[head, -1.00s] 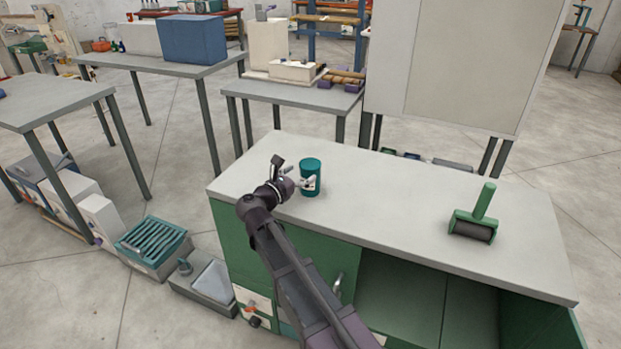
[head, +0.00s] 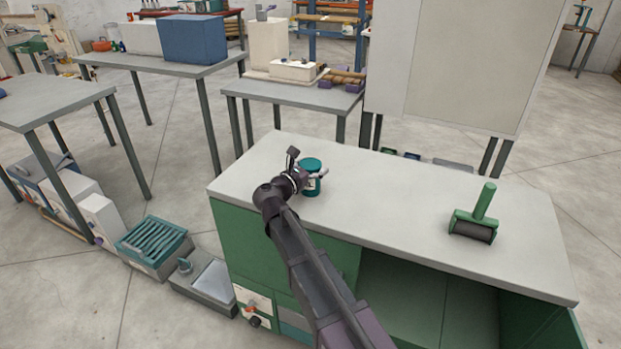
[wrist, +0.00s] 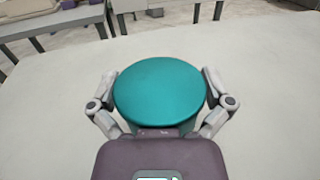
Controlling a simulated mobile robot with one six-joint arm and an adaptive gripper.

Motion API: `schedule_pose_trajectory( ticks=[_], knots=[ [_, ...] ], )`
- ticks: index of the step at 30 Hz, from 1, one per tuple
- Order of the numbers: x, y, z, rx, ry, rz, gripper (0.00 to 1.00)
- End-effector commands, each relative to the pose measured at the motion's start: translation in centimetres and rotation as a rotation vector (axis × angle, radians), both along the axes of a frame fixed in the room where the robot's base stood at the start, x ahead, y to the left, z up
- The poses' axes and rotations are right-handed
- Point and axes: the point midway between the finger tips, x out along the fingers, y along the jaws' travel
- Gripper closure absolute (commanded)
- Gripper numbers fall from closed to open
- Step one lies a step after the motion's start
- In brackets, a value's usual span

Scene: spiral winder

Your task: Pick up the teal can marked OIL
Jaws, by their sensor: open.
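The teal can (head: 311,165) stands upright on the light-topped green cabinet (head: 400,190), toward its left end. In the wrist view the can's round teal lid (wrist: 160,92) fills the middle. My gripper (head: 313,181) is at the can, on its near left side in the head view. In the wrist view my gripper (wrist: 160,98) is open, with one finger on each side of the can. I cannot tell whether the fingers touch it. The can's label is mostly hidden by my gripper and no lettering is readable.
A large pale panel (head: 450,65) stands behind the cabinet. A grey table (head: 290,95) stands behind the can.

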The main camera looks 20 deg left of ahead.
Motion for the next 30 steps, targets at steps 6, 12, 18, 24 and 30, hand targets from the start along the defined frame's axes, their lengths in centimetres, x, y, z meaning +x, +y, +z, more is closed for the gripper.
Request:
schedule_pose_trajectory(
  ticks=[6,12,18,24,30],
  knots=[
    [-0.01,-0.01,0.00,0.000,0.000,0.000,0.00],
    [-0.02,-0.02,0.00,0.000,0.000,-0.001,0.53],
    [-0.01,-0.02,0.02,0.000,-0.001,-0.001,0.78],
    [0.00,-0.02,0.10,0.000,-0.001,-0.001,0.78],
    [-0.01,-0.02,0.68,0.000,-0.001,-0.001,0.78]
  ],
)
